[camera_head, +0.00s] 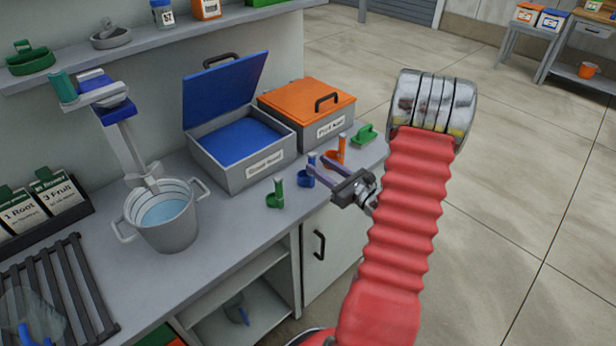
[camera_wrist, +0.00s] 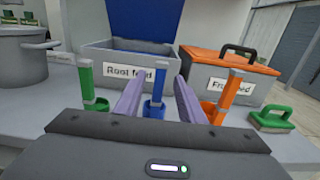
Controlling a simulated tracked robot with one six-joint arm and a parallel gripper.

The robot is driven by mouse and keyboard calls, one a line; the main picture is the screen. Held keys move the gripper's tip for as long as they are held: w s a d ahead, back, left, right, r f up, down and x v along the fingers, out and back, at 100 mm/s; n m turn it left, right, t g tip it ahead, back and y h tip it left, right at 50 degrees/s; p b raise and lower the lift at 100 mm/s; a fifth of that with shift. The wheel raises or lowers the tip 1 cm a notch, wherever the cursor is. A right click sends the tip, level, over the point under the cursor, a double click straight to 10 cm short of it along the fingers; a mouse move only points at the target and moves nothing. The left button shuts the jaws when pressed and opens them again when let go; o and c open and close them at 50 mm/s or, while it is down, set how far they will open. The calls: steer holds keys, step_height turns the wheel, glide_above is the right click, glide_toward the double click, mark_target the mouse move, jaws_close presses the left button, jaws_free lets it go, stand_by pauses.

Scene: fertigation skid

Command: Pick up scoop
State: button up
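Three scoops stand in a row on the grey counter in front of the feed boxes. The green scoop (camera_head: 276,195) is at left, and it also shows in the wrist view (camera_wrist: 87,85). The blue scoop (camera_wrist: 154,95) stands between my fingers in the wrist view, with part of it (camera_head: 306,178) visible in the head view. The orange scoop (camera_wrist: 233,90) is just right of my right finger; its handle (camera_head: 342,148) shows behind my gripper in the head view. My gripper (camera_head: 318,168) is open, its two purple fingers (camera_wrist: 156,90) pointing at the blue scoop. Contact cannot be told.
The open root feed box (camera_head: 228,172) with blue lid stands behind the scoops; a closed orange-lidded box (camera_head: 300,98) is beside it. A green-handled brush (camera_head: 364,135) lies at right. A water pot (camera_head: 163,225) stands at left. The counter's front edge is close.

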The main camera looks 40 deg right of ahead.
mark_target(313, 161)
steer(key=w, duration=0.5)
steer(key=shift+r, duration=0.1)
steer(key=shift+a, duration=0.1)
stand_by(0.3)
jaws_close()
stand_by(0.4)
